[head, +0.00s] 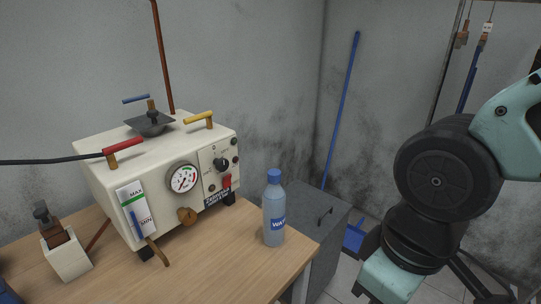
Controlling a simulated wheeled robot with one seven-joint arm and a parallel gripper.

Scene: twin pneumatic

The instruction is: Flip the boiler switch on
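The cream boiler (107,177) stands on the wooden table at the left, its front turned toward the right. A small red switch (226,182) sits low on the right part of its front, below a round black knob (221,164). The switch is too small to tell whether it is on or off. A round gauge (183,178) is to the left of the knob. My arm fills the right side of the view, well apart from the boiler. My gripper cannot be seen.
A blue-capped water bottle (274,214) stands on the table (215,262) right of the boiler. A small white box with a lever (66,258) stands at left. A grey cabinet (318,214) and blue-handled broom (342,110) are behind. A black hose (45,161) reaches the boiler's red handle.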

